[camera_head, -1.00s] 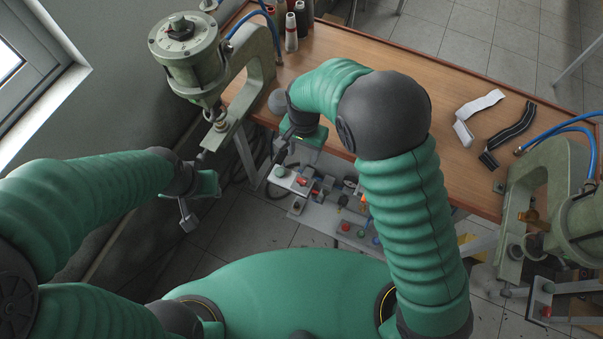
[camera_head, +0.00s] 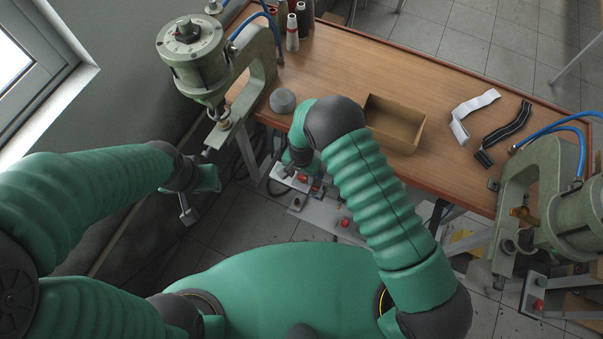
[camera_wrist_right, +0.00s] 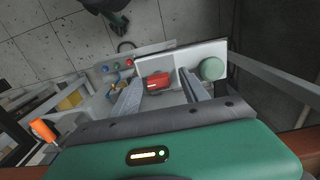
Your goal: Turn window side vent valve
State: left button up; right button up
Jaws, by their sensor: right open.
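A red valve-like part (camera_wrist_right: 157,82) sits on a pale metal plate under the bench, between and just beyond the fingers of my right gripper (camera_wrist_right: 160,84) in the right wrist view. I cannot tell whether they touch it. The right gripper is open. In the head view it reaches down past the bench's front edge to the window-side panel (camera_head: 298,203), where red parts (camera_head: 303,178) show; my arm hides much of this. A round green button (camera_wrist_right: 212,68) is right of the red part. My left gripper (camera_head: 187,210) hangs away from the panel; its jaw opening is unclear.
The window-side press (camera_head: 196,58) stands at the bench's left end, another press (camera_head: 560,195) at the right. The wooden bench (camera_head: 370,60) carries an open cardboard box (camera_head: 396,122), a grey round object (camera_head: 282,101) and straps (camera_head: 503,134). Small coloured buttons (camera_wrist_right: 117,67) lie left in the wrist view.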

jog(key=shift+d, duration=0.1)
jog(key=shift+d, duration=0.1)
jog(key=c, duration=0.5)
grip_shut()
